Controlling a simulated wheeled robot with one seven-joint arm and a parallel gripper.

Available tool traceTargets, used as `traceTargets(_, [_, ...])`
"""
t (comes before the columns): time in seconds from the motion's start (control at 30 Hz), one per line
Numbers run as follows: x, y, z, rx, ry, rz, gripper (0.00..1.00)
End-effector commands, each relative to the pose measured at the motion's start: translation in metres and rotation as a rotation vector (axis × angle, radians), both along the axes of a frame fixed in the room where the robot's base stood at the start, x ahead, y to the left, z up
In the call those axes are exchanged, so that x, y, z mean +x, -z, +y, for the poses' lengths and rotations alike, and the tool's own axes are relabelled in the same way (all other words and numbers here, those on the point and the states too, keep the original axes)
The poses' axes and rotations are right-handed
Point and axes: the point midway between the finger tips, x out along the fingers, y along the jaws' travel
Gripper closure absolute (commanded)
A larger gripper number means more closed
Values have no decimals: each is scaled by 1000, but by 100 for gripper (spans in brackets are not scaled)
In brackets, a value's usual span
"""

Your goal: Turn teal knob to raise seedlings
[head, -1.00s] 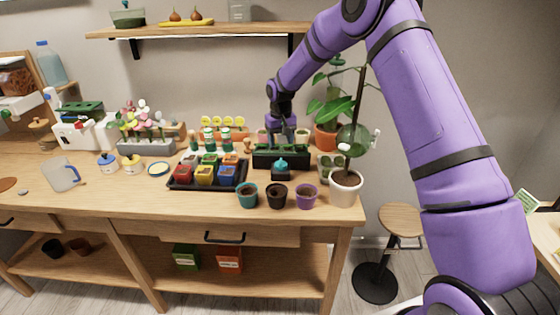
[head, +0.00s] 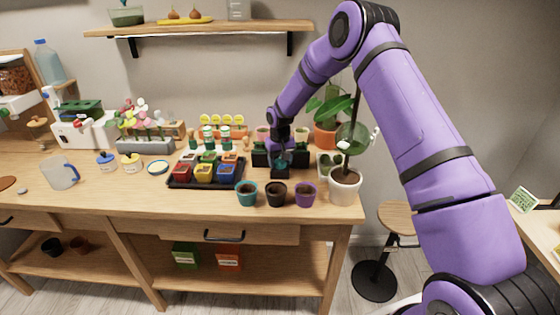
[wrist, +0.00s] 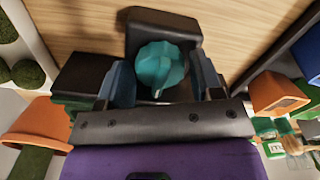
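The teal knob (wrist: 160,66) is ribbed and sits on a small black housing (wrist: 160,25). In the wrist view it lies between the two fingers of my gripper (wrist: 161,80), with narrow gaps on both sides. My gripper is open around it, pointing down. In the head view my gripper (head: 282,158) is over the housing (head: 280,173) and mostly hides the knob. The long black planter box (head: 260,155) is behind the knob, partly covered by my gripper. I cannot make out the seedlings in it.
Teal (head: 246,194), black (head: 276,195) and purple (head: 305,195) pots stand near the front edge. A black tray (head: 205,186) of coloured pots is to the left. A white pot (head: 345,188) with a tall plant stands close on the right.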

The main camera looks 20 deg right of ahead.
Motion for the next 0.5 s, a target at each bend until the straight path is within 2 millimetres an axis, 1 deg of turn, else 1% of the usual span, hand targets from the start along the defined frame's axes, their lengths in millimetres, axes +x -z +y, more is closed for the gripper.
traceTargets(0.03, [0,0,0,0,0,0,51])
traceTargets(0.13, [0,0,0,0,0,0,74])
traceTargets(0.37, [0,0,0,-1,11,0,74])
traceTargets(0.5, [0,0,1,0,49,0,74])
